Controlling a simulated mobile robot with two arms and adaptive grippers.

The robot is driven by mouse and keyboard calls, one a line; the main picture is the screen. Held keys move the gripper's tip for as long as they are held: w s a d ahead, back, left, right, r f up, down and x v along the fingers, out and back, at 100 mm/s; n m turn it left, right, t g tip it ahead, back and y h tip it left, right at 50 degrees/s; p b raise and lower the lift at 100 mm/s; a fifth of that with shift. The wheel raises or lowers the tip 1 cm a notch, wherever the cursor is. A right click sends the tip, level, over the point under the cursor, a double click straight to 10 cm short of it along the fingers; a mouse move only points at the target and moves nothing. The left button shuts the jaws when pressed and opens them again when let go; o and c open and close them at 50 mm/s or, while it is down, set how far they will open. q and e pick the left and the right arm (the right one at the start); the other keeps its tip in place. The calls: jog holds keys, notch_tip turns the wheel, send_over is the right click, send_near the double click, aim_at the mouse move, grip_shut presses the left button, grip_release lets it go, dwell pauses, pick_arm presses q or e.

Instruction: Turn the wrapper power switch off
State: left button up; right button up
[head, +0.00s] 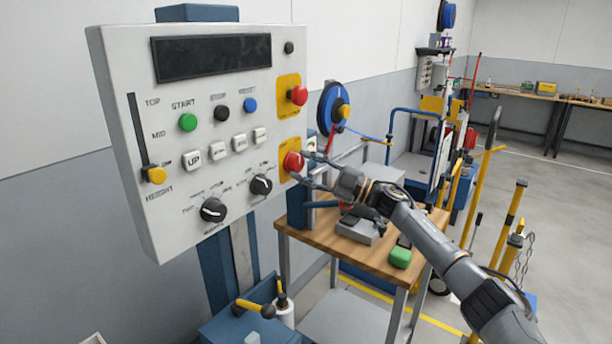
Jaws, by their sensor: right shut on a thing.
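The wrapper control panel (215,140) is a light grey box at left, facing me at an angle. Its power switch looks to be the red knob (292,161) on the lower yellow plate (286,174) at the panel's right edge. My right gripper (302,168) reaches in from the right. Its fingers are shut on this red knob, one above and one below. The fingers hide part of the plate, and I cannot read the switch position. My left gripper is not in view.
A red mushroom button (298,95) on another yellow plate sits just above the gripper. Black dials (261,184) and a yellow-tipped slider (156,175) are on the panel. A wooden-topped workbench (325,236) with a green object (400,257) stands below my right arm. Yellow posts stand at right.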

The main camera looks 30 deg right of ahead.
jog(key=n+g, duration=0.1)
jog(key=n, duration=0.3)
jog(key=n+g, duration=0.1)
jog(key=n, duration=0.1)
jog(key=shift+d+r+g, duration=0.15)
jog(key=shift+r+g, duration=0.15)
jog(key=shift+r, duration=0.05)
jog(key=shift+n+g, duration=0.5)
jog(key=shift+n, duration=0.9)
jog(key=o, duration=1.2)
jog(key=shift+c, duration=0.2)
jog(key=v, duration=1.2)
jog(key=shift+r, duration=0.2)
